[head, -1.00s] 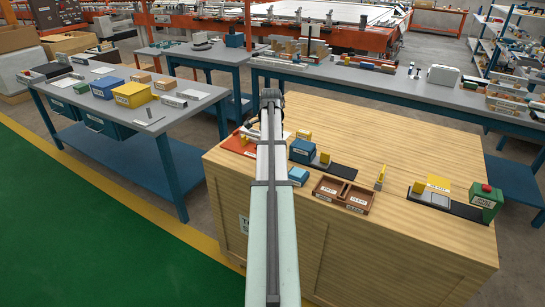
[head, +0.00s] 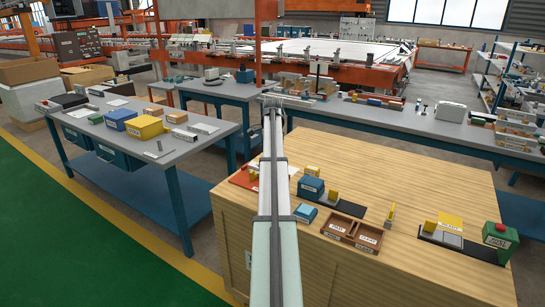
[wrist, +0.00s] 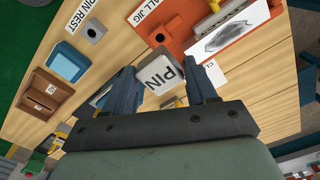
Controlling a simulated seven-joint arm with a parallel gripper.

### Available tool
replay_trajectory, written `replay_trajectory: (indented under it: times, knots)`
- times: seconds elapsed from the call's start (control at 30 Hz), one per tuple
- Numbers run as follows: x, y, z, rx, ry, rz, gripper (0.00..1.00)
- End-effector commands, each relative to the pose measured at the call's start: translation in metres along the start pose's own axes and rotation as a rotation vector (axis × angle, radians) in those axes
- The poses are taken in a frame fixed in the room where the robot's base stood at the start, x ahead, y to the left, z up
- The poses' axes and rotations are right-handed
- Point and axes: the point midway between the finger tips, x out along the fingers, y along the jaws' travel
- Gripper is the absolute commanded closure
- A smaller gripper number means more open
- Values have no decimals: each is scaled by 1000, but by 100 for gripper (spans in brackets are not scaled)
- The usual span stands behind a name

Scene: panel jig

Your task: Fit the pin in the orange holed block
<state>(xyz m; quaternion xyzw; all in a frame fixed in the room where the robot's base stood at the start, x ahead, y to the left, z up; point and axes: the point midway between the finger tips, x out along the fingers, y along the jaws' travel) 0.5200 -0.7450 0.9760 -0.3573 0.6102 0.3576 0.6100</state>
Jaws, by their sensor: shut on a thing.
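In the wrist view, my gripper (wrist: 163,76) has its two dark blue fingers on either side of a light grey piece labelled PIN (wrist: 160,73). The piece is held tilted in the picture, label facing the camera. Beyond it lies an orange board (wrist: 181,46) marked with letters ending in "ALL JIG". In the head view the orange board (head: 241,180) is partly hidden behind my arm, and the pin cannot be made out.
A small blue box (head: 306,212), a brown divided tray (head: 352,242), a larger blue box (head: 311,187) and a green box with a red button (head: 500,236) share the wooden bench. A grey holed block (wrist: 93,27) stands near the board. The bench's back right is clear.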

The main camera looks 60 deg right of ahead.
Motion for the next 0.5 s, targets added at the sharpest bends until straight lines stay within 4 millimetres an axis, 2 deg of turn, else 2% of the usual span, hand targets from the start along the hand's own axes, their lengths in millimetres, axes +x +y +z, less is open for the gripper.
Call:
replay_trajectory:
  times: [0.27, 0.5]
  knots:
    - [5, 0, 0, -4, 0, 0, 80]
    - [20, 0, 0, -4, 0, 0, 80]
